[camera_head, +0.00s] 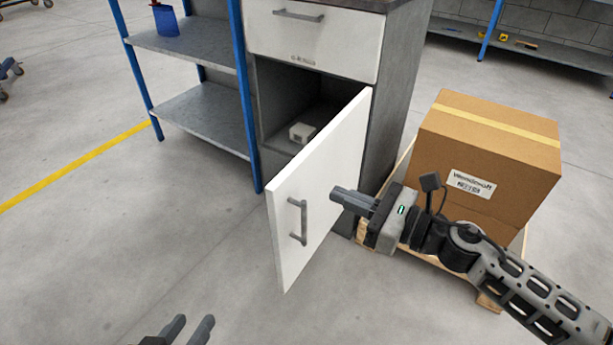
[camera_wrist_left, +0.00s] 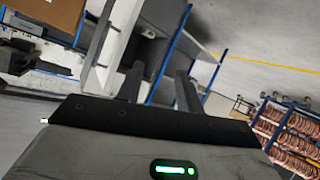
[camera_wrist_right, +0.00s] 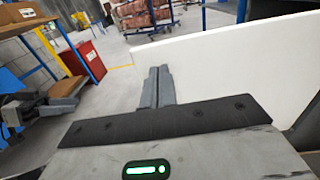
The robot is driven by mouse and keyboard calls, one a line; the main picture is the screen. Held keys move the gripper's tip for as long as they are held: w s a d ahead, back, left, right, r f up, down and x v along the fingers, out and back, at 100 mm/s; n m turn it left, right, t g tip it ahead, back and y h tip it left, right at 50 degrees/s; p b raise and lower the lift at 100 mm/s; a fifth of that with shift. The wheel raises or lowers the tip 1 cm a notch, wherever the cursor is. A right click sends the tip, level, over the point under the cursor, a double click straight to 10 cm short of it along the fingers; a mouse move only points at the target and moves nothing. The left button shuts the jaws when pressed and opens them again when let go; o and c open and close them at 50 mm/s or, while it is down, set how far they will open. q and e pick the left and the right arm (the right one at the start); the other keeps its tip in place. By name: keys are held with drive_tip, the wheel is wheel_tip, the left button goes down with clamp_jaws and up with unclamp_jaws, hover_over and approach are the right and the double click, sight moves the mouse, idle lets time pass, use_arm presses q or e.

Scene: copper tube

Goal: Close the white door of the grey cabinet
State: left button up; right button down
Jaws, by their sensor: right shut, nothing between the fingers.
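The grey cabinet (camera_head: 397,90) stands at the top middle of the head view. Its white door (camera_head: 325,180) is hinged at the cabinet's right side and stands wide open toward me. The outer face shows, with a grey handle (camera_head: 298,222) near the free edge. My right gripper (camera_head: 335,194) is shut and empty beside the outer face; I cannot tell if its tips touch. The right wrist view shows the fingers together (camera_wrist_right: 157,86) with the white panel (camera_wrist_right: 245,75) to their right. My left gripper (camera_head: 190,328) is open and empty, low in front of the door.
A white drawer (camera_head: 315,40) above the opening is shut. A small white box (camera_head: 301,132) lies inside the cabinet. A cardboard box (camera_head: 485,155) on a wooden pallet (camera_head: 487,300) stands at right, near my right arm. A blue-framed shelf (camera_head: 205,118) stands at left. Floor at lower left is clear.

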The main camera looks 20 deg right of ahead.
sight(293, 174)
drive_tip(key=x, duration=0.7)
drive_tip(key=shift+w+a+p, duration=0.25)
drive_tip(key=shift+w+p, duration=0.05)
drive_tip(key=shift+p, duration=0.1)
